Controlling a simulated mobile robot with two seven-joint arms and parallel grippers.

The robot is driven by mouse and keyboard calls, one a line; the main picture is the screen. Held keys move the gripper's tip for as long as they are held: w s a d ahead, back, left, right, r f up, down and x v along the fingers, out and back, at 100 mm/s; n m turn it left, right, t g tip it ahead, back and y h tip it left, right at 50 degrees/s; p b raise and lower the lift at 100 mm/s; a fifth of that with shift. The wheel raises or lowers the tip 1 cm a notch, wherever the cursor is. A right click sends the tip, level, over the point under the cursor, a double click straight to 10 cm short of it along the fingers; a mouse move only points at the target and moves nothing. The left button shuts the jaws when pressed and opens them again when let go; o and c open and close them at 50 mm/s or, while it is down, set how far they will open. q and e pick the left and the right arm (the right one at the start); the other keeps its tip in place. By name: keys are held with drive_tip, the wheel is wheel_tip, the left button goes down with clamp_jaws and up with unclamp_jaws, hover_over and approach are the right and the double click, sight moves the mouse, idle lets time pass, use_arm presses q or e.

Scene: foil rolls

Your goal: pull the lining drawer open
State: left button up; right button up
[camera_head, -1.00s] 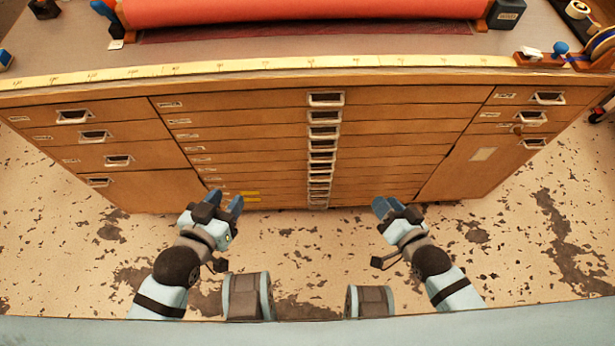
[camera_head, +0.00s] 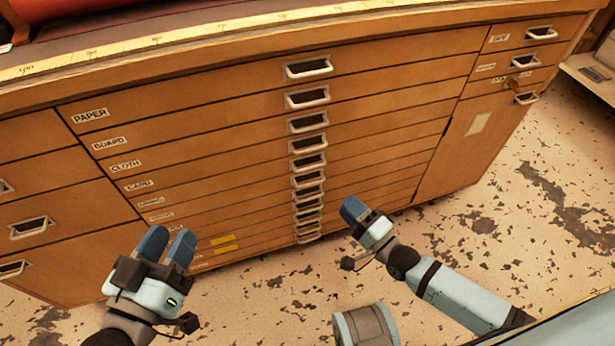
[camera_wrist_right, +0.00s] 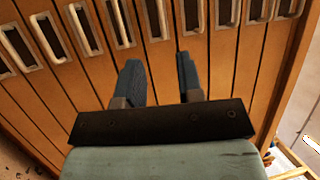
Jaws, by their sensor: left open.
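The wooden cabinet (camera_head: 230,130) has a middle stack of shallow drawers, all shut. The upper labels read PAPER, BOARD, CLOTH and CARD. The label below CARD (camera_head: 150,202) and those lower are too small to read surely, so I cannot tell which drawer is lining. Cup handles (camera_head: 308,162) run down the stack's middle. My left gripper (camera_head: 168,240) is open and empty before the stack's lower left. My right gripper (camera_head: 354,206) is right of the lower handles. In the right wrist view its fingers (camera_wrist_right: 159,65) are apart and empty, with a handle (camera_wrist_right: 155,18) beyond them.
Deeper drawers (camera_head: 50,195) flank the stack at left. Small drawers and a cupboard door (camera_head: 460,150) stand at right. A measuring tape (camera_head: 130,45) runs along the top edge. The speckled floor (camera_head: 500,225) is clear at right.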

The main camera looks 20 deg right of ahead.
use_arm(q)
drive_tip(key=f+b, duration=0.1)
drive_tip(key=f+m+b, duration=0.1)
drive_tip(key=f+b, duration=0.1)
drive_tip(key=shift+w+a+f+g+b, duration=0.1)
drive_tip(key=shift+w+f+g+b, duration=0.1)
drive_tip(key=shift+w+g+b, duration=0.2)
use_arm(e)
drive_tip(key=x, duration=1.3)
clamp_jaws()
